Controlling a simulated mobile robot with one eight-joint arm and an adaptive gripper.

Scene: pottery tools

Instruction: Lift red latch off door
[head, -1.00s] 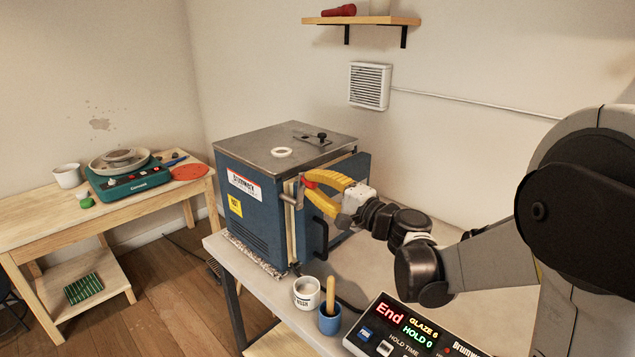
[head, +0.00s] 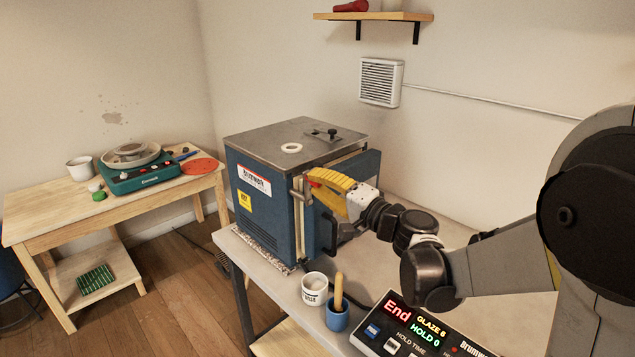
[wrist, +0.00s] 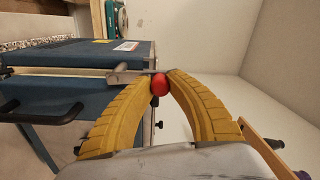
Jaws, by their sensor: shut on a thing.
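The blue kiln (head: 262,226) stands on a table, and its door (head: 366,165) on the right side looks close against the body. The latch is a metal bar with a red knob at its end. In the wrist view the red knob (wrist: 160,85) sits between my two yellow fingertips and the metal bar (wrist: 125,77) runs left across the door seam. My gripper (head: 313,186) is shut on the red knob beside the kiln's front edge. In the head view the fingers mostly hide the knob. The dark door handle (head: 332,236) is below my fingers.
A white cup (head: 315,290) and a blue pot (head: 337,319) with a wooden tool stand in front of the kiln. A control panel (head: 410,330) reading "End" is at the lower right. A wooden bench (head: 60,220) stands left.

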